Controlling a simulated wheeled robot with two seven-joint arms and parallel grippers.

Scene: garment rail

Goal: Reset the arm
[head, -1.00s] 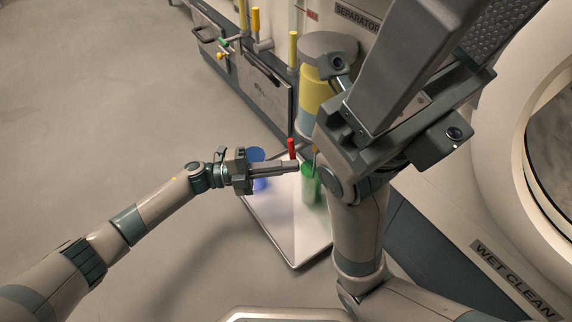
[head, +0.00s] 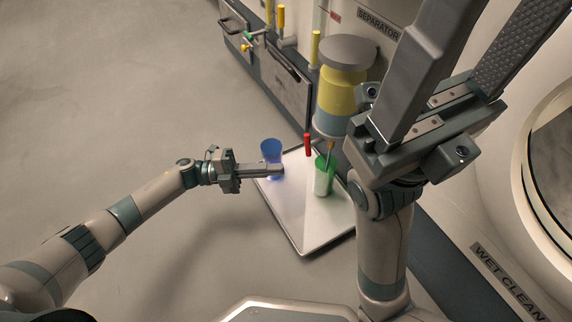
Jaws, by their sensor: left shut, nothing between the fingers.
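My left gripper (head: 281,170) reaches in from the left with its fingers closed together and nothing between them. It is over the left part of a pale tray, next to a blue cup in the picture; I cannot tell whether it touches the cup. My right gripper (head: 487,20) is large and close to the camera at the upper right, pointing up. Its two long fingers are spread apart with nothing seen between them, and their tips run near or past the top edge. The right arm rises from the bottom right.
The pale tray (head: 304,231) holds the blue cup (head: 270,147) and a green cup (head: 325,176). A red upright piece (head: 308,145) shows at its back edge. A yellow separator vessel (head: 341,97) stands behind. Cabinets (head: 284,87) line the back. A round-doored machine (head: 507,177) is at right. Floor at left is clear.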

